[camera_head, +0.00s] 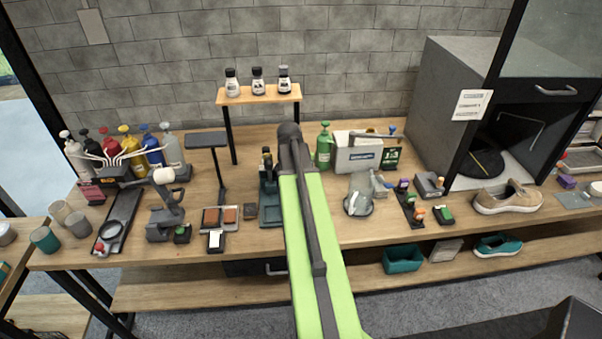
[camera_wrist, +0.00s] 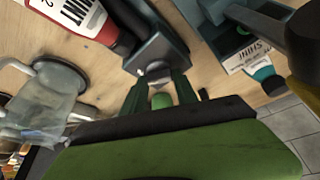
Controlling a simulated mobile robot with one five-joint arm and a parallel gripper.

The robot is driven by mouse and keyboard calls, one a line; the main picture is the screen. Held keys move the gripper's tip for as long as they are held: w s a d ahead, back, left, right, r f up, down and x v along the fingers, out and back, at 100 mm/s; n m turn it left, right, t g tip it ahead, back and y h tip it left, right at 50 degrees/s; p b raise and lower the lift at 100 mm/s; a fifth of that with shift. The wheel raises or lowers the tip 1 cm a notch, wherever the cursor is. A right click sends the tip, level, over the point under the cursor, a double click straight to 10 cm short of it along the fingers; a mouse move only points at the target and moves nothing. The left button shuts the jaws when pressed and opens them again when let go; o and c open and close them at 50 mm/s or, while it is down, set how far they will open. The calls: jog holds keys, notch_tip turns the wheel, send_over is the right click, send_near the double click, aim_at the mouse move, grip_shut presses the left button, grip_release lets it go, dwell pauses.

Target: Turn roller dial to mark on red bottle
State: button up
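In the wrist view, my gripper (camera_wrist: 160,77) has two dark green fingers standing apart. A small pale metallic knob (camera_wrist: 157,69), perhaps the roller dial, shows between or just beyond their tips on a dark grey block (camera_wrist: 152,38). I cannot tell whether the fingers touch it. A red-and-white labelled bottle (camera_wrist: 78,14) with a dark cap lies across the upper left; its mark cannot be made out. In the head view, a red bottle (camera_head: 111,149) stands in the group at the left of the bench. My arm's far end hides the dial there.
A clear vessel (camera_wrist: 45,95) is left of my gripper in the wrist view. A white label reading "SHINE" (camera_wrist: 244,56) and a teal cap (camera_wrist: 266,76) are at the right. A green spray bottle (camera_head: 323,148) stands right of my arm. The raised shelf (camera_head: 262,98) holds small bottles.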

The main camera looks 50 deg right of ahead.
jog(key=o, duration=0.4)
jog(key=shift+a, duration=0.1)
jog(key=p+v, duration=1.6)
jog(key=v, duration=0.1)
jog(key=shift+s+r, duration=0.1)
jog(key=shift+r, duration=0.15)
